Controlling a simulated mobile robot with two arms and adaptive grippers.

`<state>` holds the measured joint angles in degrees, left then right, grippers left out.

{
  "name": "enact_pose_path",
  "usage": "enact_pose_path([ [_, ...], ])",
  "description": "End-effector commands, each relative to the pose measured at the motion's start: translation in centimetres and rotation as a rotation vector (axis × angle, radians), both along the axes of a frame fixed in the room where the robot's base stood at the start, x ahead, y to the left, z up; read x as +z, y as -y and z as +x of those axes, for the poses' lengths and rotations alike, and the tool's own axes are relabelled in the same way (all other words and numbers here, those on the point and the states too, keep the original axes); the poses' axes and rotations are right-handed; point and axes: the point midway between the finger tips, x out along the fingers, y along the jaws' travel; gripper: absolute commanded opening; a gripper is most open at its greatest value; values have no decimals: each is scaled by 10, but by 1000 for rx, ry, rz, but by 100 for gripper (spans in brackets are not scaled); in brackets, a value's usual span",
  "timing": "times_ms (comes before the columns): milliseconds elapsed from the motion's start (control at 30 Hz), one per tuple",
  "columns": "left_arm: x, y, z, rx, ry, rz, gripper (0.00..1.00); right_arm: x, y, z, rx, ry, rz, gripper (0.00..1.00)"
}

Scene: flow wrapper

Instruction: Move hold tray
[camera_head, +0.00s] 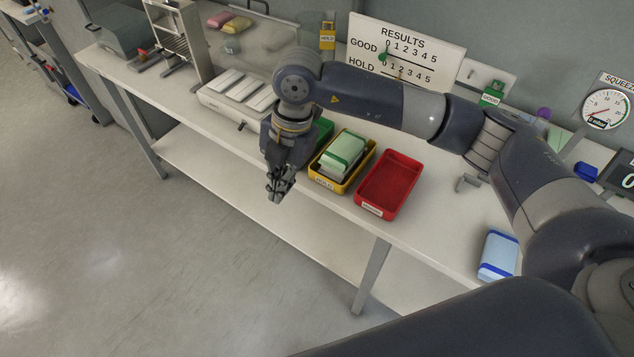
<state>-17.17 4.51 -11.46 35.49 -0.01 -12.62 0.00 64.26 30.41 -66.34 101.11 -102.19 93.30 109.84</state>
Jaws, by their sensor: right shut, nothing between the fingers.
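The hold tray is the yellow tray (323,182) with a HOLD label on its front, on the bench near its front edge. It holds stacked packs, with a light green pack (344,150) on top. My right gripper (276,194) is shut and empty, pointing down in front of the bench edge. It is left of the yellow tray and apart from it. A green tray (322,133) behind my gripper is mostly hidden by it. My left gripper is not in view.
A red tray (407,184) stands close right of the yellow one. A blue and white pack (498,255) lies at the right on the bench (437,232). A white machine (240,95) and a results board (405,50) stand behind. The floor in front is clear.

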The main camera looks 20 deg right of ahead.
Motion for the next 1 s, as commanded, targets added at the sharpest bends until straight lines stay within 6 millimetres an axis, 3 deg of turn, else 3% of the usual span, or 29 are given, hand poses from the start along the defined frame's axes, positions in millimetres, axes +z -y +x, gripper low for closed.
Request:
enact_pose_path([
  [33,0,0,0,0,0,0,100,3,20,10,-42,16,-78,0],
  [100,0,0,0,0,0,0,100,6,40,17,-85,29,-158,0],
  [200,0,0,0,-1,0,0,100,7,55,23,-120,37,-215,0],
  [433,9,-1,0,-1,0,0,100,-16,58,21,-126,33,-225,0],
  [800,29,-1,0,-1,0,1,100,-94,57,21,-124,32,-223,0],
  [1000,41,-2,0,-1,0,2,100,-90,81,41,-126,36,-221,0],
])
